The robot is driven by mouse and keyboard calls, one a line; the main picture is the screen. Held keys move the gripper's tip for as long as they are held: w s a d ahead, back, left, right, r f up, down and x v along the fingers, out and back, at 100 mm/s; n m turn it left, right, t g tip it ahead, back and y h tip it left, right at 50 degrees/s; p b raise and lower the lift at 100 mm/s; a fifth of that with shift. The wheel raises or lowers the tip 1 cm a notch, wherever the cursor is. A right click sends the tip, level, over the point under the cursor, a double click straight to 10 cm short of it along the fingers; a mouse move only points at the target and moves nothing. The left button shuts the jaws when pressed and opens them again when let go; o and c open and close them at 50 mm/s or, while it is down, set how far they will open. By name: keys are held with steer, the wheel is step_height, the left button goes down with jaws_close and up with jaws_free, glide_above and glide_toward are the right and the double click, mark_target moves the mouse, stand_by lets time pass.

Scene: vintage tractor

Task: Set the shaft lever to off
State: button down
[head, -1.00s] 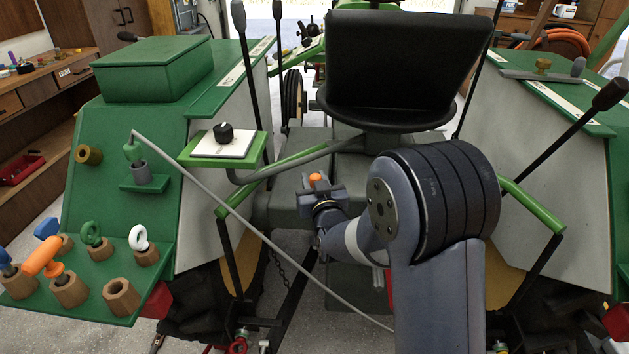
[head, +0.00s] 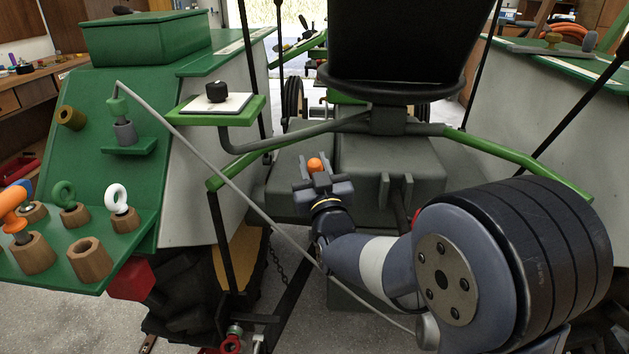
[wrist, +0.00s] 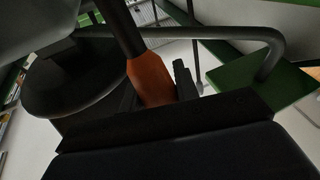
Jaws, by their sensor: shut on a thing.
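The shaft lever shows its orange grip (head: 315,164) above the grey housing, just below the black seat. In the wrist view the orange grip (wrist: 151,78) sits on a dark rod, between my dark fingers. My gripper (head: 318,180) is shut on this orange grip. The fingers hide the lower part of the grip in the head view, and the lever's base and any off mark cannot be made out.
The black tractor seat (head: 398,45) stands over the lever. A green side rail (head: 512,166) runs to the right. At left, a green panel (head: 90,215) carries several wooden sockets. A thin grey rod (head: 215,184) slants across in front.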

steer(key=s+f+n+t+y+b, duration=0.2)
steer(key=s+b, duration=0.5)
steer(key=b, duration=1)
steer(key=shift+f+n+t+y+b, duration=0.4)
steer(key=shift+f+t+y, duration=0.15)
steer(key=shift+t, duration=0.25)
steer(key=shift+s+a, duration=0.1)
steer(key=shift+a, duration=0.05)
steer(key=c, duration=1.1)
jaws_free()
steer(key=shift+o, duration=0.2)
steer(key=shift+s, duration=0.1)
steer(key=v, duration=1)
steer(key=shift+s+f, duration=0.2)
steer(key=shift+f, duration=0.1)
steer(key=x, duration=1.1)
